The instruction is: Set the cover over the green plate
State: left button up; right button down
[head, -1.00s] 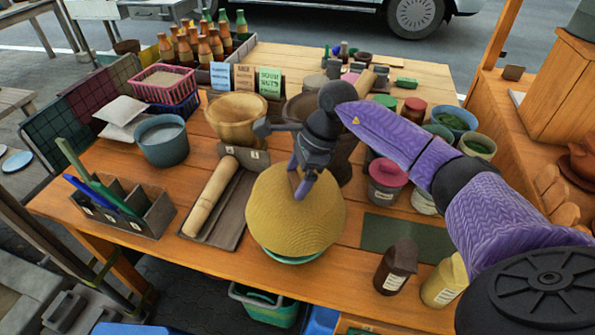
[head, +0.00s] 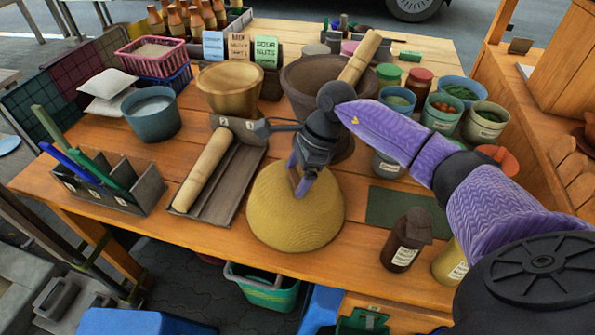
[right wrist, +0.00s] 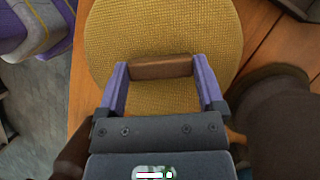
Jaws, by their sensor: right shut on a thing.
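The yellow woven dome cover (head: 290,218) sits near the front edge of the wooden table, low at the table's surface. It fills the upper part of the right wrist view (right wrist: 165,35). My right gripper (head: 301,187) is at its top, shut on its brown handle (right wrist: 161,67), with a purple finger at each end. The green plate does not show now; the cover hides the spot where its rim showed earlier. I cannot tell whether the cover's rim is level all round. My left gripper is not in view.
A tray with a rolling pin (head: 208,168) lies left of the cover. A large brown mortar (head: 304,85) stands behind it. A dark green mat (head: 408,208) and a dark bottle (head: 406,241) are to the right. A green bin (head: 262,290) is below the front edge.

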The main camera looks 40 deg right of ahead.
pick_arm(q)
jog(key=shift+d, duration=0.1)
pick_arm(e)
grip_release()
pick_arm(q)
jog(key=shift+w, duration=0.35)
pick_arm(e)
jog(key=shift+r, duration=0.25)
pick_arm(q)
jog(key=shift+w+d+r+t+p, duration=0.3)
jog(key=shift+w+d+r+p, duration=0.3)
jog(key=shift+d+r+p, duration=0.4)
pick_arm(e)
jog(key=v, duration=0.9)
jog(key=shift+d+r, duration=0.2)
